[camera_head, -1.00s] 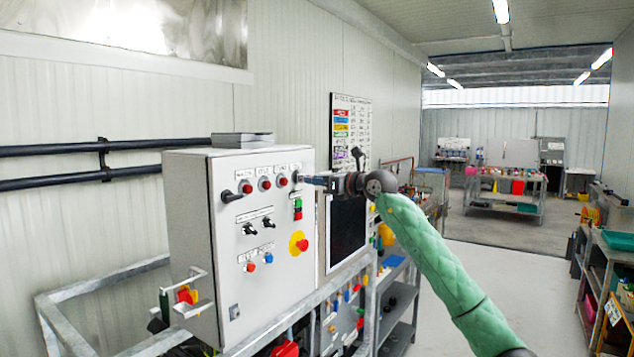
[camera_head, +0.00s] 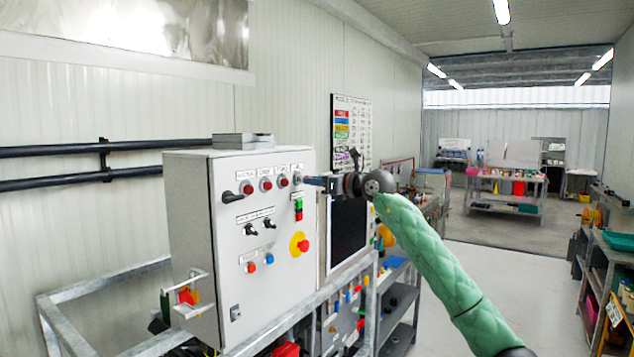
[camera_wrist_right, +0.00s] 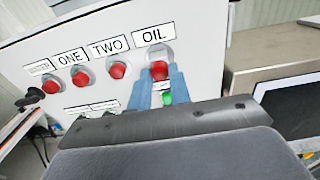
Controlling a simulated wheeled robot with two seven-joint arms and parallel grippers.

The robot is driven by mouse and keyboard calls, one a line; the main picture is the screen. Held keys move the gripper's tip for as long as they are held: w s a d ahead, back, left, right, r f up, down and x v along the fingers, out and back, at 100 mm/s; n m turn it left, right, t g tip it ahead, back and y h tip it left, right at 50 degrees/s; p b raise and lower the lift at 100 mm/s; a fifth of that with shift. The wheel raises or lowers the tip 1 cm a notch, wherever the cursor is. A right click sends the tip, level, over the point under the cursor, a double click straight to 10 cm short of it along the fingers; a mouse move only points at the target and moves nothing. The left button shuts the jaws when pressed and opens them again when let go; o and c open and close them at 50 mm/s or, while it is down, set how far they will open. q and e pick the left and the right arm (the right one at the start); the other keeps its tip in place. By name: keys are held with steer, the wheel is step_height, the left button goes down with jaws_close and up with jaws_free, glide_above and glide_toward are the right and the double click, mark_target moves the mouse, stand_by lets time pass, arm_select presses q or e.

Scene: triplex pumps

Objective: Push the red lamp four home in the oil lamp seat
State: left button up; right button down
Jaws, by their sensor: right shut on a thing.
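The red lamp (camera_wrist_right: 160,70) is at the seat under the OIL label (camera_wrist_right: 152,36) on the grey control cabinet's front. A pale square seat plate shows just above it in the right wrist view. My right gripper (camera_wrist_right: 161,82) is shut on the lamp with its blue fingers on either side. In the head view my right gripper (camera_head: 305,181) reaches in from the right to the upper right corner of the cabinet front (camera_head: 225,290). The fingers hide much of the lamp there. I cannot tell how deep the lamp sits. My left gripper is not in view.
Several red lamps sit in a row left of the OIL seat, including lamp two (camera_wrist_right: 117,70) and lamp one (camera_wrist_right: 81,78). A green and red button pair (camera_head: 298,210) and a yellow-backed red stop button (camera_head: 303,246) are below. A dark screen (camera_head: 347,235) stands right of the cabinet.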

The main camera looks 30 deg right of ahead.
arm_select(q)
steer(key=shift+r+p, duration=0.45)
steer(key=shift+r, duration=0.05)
arm_select(e)
steer(key=shift+x, duration=1.35)
steer(key=c, duration=1.2)
jaws_free()
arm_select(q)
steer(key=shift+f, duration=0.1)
arm_select(e)
steer(key=shift+s+d+f, duration=0.1)
steer(key=shift+s, duration=0.05)
arm_select(q)
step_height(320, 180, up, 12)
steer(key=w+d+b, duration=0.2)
steer(key=b, duration=0.1)
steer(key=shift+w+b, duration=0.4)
arm_select(e)
steer(key=v, duration=0.7)
steer(key=shift+s, duration=0.15)
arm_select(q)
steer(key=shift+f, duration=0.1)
